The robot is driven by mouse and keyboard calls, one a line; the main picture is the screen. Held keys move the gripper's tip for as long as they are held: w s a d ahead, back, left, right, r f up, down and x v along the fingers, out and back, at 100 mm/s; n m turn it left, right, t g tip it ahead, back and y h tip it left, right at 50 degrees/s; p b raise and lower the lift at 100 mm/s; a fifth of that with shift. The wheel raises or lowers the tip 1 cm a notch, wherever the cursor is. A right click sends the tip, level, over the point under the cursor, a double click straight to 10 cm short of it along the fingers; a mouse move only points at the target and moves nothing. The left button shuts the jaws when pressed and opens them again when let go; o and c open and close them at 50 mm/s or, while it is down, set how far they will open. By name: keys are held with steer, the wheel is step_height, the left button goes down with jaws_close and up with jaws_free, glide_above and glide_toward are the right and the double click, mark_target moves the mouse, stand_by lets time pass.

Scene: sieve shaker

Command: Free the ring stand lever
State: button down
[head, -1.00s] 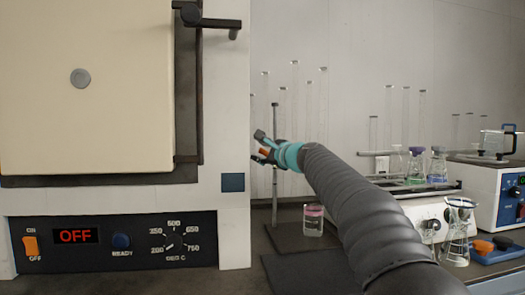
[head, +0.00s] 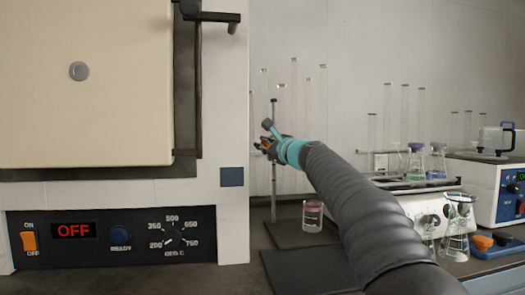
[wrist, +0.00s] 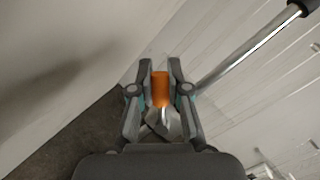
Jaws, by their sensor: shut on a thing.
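The ring stand's thin metal rod (head: 274,180) rises upright from its dark flat base (head: 292,234), just right of the furnace. In the wrist view the rod (wrist: 245,48) slants across the upper right, with a dark end. My gripper (head: 262,145) is beside the rod at mid-height in the head view. In the wrist view my gripper (wrist: 160,66) has its two fingers closed around an orange lever (wrist: 160,88). A little of the orange lever (head: 264,143) also shows in the head view. A grey metal part lies just below it. The lever's joint to the stand is hidden.
A large furnace (head: 225,120) with a door handle fills the left, close to my gripper. A small beaker with a pink band (head: 313,216) stands by the stand base. Several tall glass cylinders stand behind. Flasks and a balance-like device (head: 412,203) are at right.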

steer(key=c, duration=1.1)
jaws_free()
steer(key=shift+d, duration=0.1)
steer(key=v, duration=1.2)
